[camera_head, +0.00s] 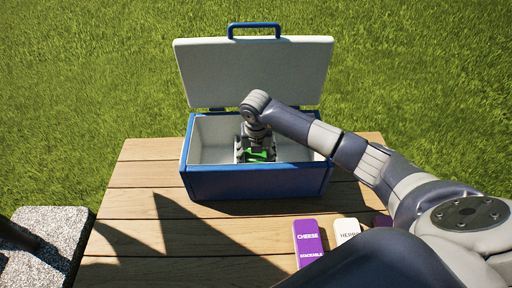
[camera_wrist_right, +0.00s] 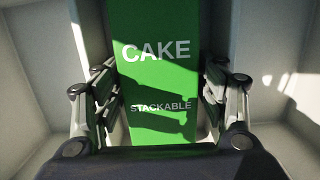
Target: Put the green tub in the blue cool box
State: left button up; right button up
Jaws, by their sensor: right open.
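The blue cool box (camera_head: 256,184) stands on the wooden table with its lid (camera_head: 254,70) open and tilted back. My right gripper (camera_head: 256,152) reaches down inside it. The green tub (camera_wrist_right: 158,70), marked "CAKE" and "STACKABLE", lies inside the white interior; only a small green part shows in the head view (camera_head: 262,156). In the right wrist view my gripper (camera_wrist_right: 160,100) is open, with one finger on each side of the tub. I cannot tell whether the fingers touch it. My left gripper is not in view.
A purple tub (camera_head: 308,240) marked "CHEESE" and a white tub (camera_head: 347,230) lie on the table (camera_head: 150,205) in front of the box. Another purple tub (camera_head: 382,221) is partly hidden by my right arm. The table's left part is clear.

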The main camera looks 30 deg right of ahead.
aim_at(256, 159)
pick_arm(q)
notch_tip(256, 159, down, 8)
jog(key=p, duration=0.2)
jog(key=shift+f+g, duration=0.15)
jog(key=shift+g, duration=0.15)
pick_arm(e)
notch_tip(256, 159, up, 12)
jog(key=s, duration=0.1)
jog(key=shift+s+a, duration=0.15)
jog(key=shift+a, duration=0.15)
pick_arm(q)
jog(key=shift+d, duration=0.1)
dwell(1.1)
